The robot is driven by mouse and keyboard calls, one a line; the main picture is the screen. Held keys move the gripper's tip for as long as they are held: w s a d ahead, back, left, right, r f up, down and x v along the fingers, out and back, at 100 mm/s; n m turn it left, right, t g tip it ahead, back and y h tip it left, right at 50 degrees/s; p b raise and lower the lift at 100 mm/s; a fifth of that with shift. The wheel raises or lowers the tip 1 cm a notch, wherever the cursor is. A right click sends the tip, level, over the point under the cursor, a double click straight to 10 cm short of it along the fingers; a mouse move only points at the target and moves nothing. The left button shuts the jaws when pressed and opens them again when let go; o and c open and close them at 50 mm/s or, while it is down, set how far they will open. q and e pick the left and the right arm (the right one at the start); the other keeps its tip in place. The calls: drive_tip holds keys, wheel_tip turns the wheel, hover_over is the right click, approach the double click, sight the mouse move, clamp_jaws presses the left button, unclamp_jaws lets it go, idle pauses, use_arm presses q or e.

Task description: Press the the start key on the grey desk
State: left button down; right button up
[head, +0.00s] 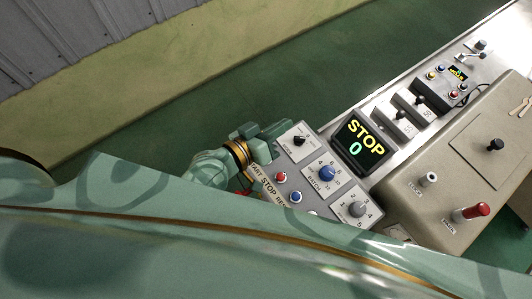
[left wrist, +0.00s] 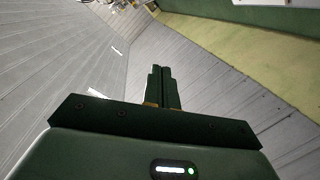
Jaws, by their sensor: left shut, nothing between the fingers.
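The grey desk (head: 318,172) is a sloped control panel in the middle of the head view. Its front edge carries the words START, STOP and RESET. A red key (head: 281,177) and a blue key (head: 296,196) show beside these words. I see no key beside START; my left gripper and wrist cover that corner. My left gripper (head: 276,131) is at the desk's far left corner, shut and empty; I cannot tell whether it touches. In the left wrist view its fingers (left wrist: 163,84) are together, with grey wall and floor behind. My right gripper is out of view.
The desk also has a black knob (head: 299,141), a blue batch knob (head: 327,173) and a grey knob (head: 357,209). A display (head: 361,142) reading STOP 0 stands behind. A beige machine (head: 452,172) with a red-tipped handle (head: 470,211) is at right. Green floor lies beyond.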

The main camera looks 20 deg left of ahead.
use_arm(q)
drive_tip(key=w+a+r+n+t+y+p, duration=0.25)
drive_tip(key=r+n+t+y, duration=0.4)
drive_tip(key=n, duration=0.85)
drive_tip(key=s+f+n+g+y+p, duration=0.1)
drive_tip(key=s+f+n+g, duration=0.3)
drive_tip(key=f+n+g, duration=0.6)
drive_tip(key=shift+s+a+n+g+y, duration=0.35)
drive_tip(key=shift+n+g+y, duration=0.1)
drive_tip(key=shift+n, duration=0.25)
drive_tip(key=shift+f, duration=0.2)
wheel_tip(320, 180, down, 8)
drive_tip(key=b, duration=0.7)
drive_tip(key=shift+r+b, duration=0.2)
drive_tip(key=shift+b, duration=0.1)
drive_tip(key=shift+f+b, duration=0.3)
drive_tip(key=shift+f, duration=0.2)
drive_tip(key=shift+f, duration=0.1)
